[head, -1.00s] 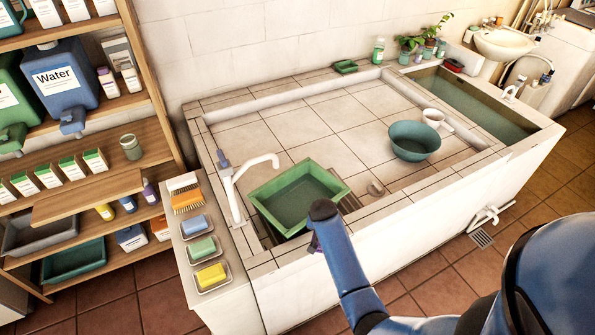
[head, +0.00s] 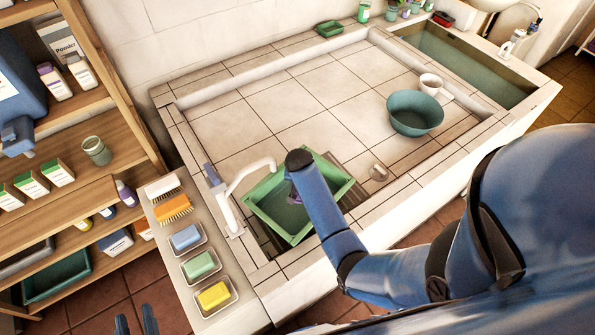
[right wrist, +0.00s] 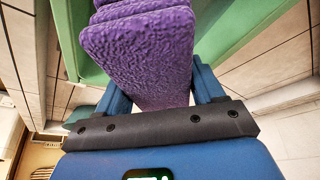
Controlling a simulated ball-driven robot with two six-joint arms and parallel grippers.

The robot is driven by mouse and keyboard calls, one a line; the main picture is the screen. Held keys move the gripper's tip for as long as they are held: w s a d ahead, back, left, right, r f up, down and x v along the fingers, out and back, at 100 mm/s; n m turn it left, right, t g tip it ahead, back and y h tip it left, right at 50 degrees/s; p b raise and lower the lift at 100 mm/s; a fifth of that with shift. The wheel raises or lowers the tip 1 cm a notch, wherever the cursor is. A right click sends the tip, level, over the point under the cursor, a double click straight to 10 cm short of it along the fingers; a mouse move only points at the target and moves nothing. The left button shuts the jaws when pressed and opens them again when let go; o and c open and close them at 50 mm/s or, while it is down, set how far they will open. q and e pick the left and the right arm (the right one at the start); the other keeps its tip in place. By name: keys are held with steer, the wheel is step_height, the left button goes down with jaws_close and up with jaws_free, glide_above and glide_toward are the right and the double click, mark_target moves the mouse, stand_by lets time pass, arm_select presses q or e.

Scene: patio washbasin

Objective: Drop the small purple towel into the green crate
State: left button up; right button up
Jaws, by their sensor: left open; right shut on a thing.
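The small purple towel (right wrist: 140,50) is folded in thick layers and fills the middle of the right wrist view. My right gripper (right wrist: 162,92) is shut on it. In the head view only a bit of the towel (head: 294,199) shows beside my right arm, over the inside of the green crate (head: 268,221). The crate's green wall (right wrist: 255,30) shows behind the towel in the right wrist view. I cannot tell whether the towel touches the crate. My left gripper (head: 135,319) is open and empty at the bottom left of the head view.
The crate sits in the tiled basin beside a white tap (head: 233,200). A teal bowl (head: 415,115) and a white mug (head: 431,84) stand to the right. Soap dishes and brushes line the left ledge (head: 165,213). Wooden shelves (head: 75,205) stand at the left.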

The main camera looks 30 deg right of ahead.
steer(key=shift+s+f, duration=0.2)
steer(key=shift+s, duration=0.15)
steer(key=shift+s+f+b, duration=0.2)
steer(key=shift+s+b, duration=0.05)
steer(key=shift+b, duration=0.3)
arm_select(q)
steer(key=f+b, duration=0.2)
steer(key=f, duration=0.1)
steer(key=s+f+b, duration=0.1)
steer(key=f+b, duration=0.1)
steer(key=shift+f, duration=0.2)
arm_select(e)
steer(key=f, duration=0.4)
steer(key=shift+w+f, duration=0.2)
steer(key=shift+f, duration=0.1)
arm_select(q)
steer(key=shift+w, duration=0.1)
arm_select(e)
steer(key=o, duration=1.1)
steer(key=shift+w+f, duration=0.1)
steer(key=shift+w, duration=0.05)
arm_select(q)
steer(key=shift+w, duration=0.1)
arm_select(e)
steer(key=shift+o, duration=0.2)
